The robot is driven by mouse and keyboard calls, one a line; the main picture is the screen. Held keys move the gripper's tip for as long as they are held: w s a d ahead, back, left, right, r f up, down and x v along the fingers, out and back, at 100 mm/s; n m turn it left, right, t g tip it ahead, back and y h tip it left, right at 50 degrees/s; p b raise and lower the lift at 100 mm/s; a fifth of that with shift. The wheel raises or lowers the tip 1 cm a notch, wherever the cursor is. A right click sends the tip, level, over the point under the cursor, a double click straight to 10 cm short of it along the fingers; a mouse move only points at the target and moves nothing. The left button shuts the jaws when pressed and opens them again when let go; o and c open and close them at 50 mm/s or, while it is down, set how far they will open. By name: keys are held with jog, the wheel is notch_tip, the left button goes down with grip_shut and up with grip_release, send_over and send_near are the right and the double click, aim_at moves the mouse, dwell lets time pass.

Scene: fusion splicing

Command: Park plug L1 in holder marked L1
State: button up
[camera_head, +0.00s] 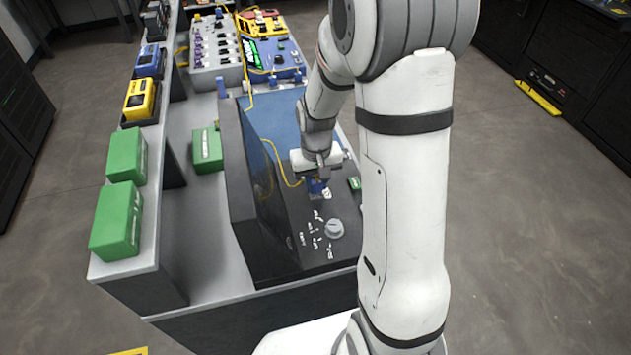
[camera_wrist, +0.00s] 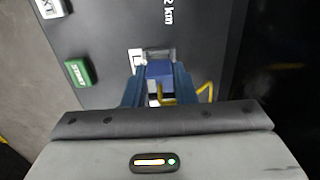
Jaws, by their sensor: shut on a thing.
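My gripper (camera_head: 317,178) is over the dark panel of the black box. In the wrist view its two blue fingers (camera_wrist: 158,88) are shut on a blue plug (camera_wrist: 159,70) with a yellow cable (camera_wrist: 204,88). The plug also shows as a small blue patch in the head view (camera_head: 314,187). A pale metallic holder (camera_wrist: 158,52) shows just beyond the plug, which overlaps it. I cannot tell whether the plug is seated in it. A white label (camera_wrist: 134,58) beside the holder is partly hidden; an L shows, its number does not.
A green START button (camera_wrist: 80,72) sits left of the holder. The black box (camera_head: 240,190) has a tall wall on its left and a grey knob (camera_head: 334,228) in front. Green boxes (camera_head: 117,220) line the shelf at left. Instruments (camera_head: 270,55) stand at the back.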

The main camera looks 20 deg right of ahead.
jog(key=shift+f+b, duration=0.45)
jog(key=shift+f, duration=0.05)
jog(key=o, duration=1)
jog(key=shift+o, duration=0.2)
notch_tip(320, 180, up, 7)
jog(key=shift+r, duration=0.4)
jog(key=shift+r, duration=0.1)
